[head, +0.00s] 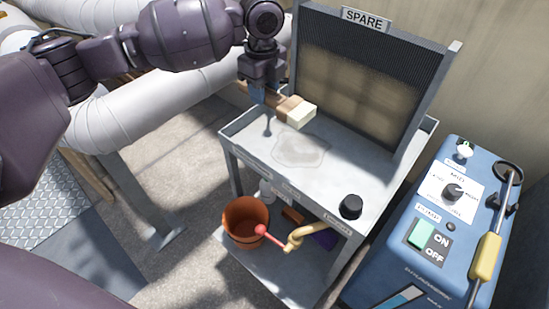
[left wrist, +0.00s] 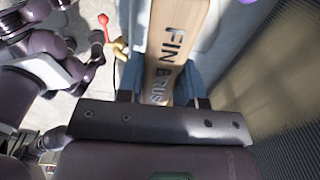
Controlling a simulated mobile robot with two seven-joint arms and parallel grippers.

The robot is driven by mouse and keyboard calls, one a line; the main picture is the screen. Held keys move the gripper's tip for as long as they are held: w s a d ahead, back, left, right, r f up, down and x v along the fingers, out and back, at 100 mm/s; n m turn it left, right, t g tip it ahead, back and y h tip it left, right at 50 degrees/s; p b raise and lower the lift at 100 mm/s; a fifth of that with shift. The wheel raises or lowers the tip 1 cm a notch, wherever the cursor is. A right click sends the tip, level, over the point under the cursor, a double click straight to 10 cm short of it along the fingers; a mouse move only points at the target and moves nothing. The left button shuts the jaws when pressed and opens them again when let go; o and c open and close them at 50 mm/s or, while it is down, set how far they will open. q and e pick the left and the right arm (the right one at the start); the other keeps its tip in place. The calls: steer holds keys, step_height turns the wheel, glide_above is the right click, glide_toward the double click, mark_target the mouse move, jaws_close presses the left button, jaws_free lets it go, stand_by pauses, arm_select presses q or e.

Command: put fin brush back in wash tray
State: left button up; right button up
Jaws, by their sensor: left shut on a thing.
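The fin brush (head: 293,108) has a wooden handle and a pale bristle end. My left gripper (head: 262,93) is shut on its handle and holds it above the grey wash tray (head: 355,163), over the tray's left back part. The lettered wooden handle also shows in the left wrist view (left wrist: 174,50), between the blue fingers (left wrist: 160,85). A wet patch lies on the tray floor below the brush. My right gripper does not show clearly in either view.
A SPARE fin panel (head: 358,85) stands upright along the tray's back. A black knob (head: 351,207) sits at the tray's front right. An orange bucket (head: 246,222) and a red-ended valve lever (head: 261,230) are below. A blue machine (head: 428,235) stands at right.

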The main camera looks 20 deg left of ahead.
arm_select(q)
steer(key=b, duration=0.4)
glide_above(266, 156)
step_height(266, 156, down, 14)
steer(key=shift+s+r, duration=0.1)
steer(key=shift+r, duration=0.15)
steer(key=shift+f, duration=0.3)
step_height(266, 156, down, 6)
steer(key=shift+r+b, duration=0.25)
steer(key=shift+b, duration=0.8)
steer(key=shift+f, duration=0.25)
steer(key=shift+r, duration=0.25)
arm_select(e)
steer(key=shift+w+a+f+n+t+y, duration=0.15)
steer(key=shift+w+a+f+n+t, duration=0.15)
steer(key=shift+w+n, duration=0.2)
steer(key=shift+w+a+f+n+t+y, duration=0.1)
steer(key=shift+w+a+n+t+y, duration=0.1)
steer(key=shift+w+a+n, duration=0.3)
arm_select(q)
steer(key=shift+f, duration=0.15)
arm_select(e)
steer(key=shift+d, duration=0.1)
arm_select(q)
steer(key=o, duration=1)
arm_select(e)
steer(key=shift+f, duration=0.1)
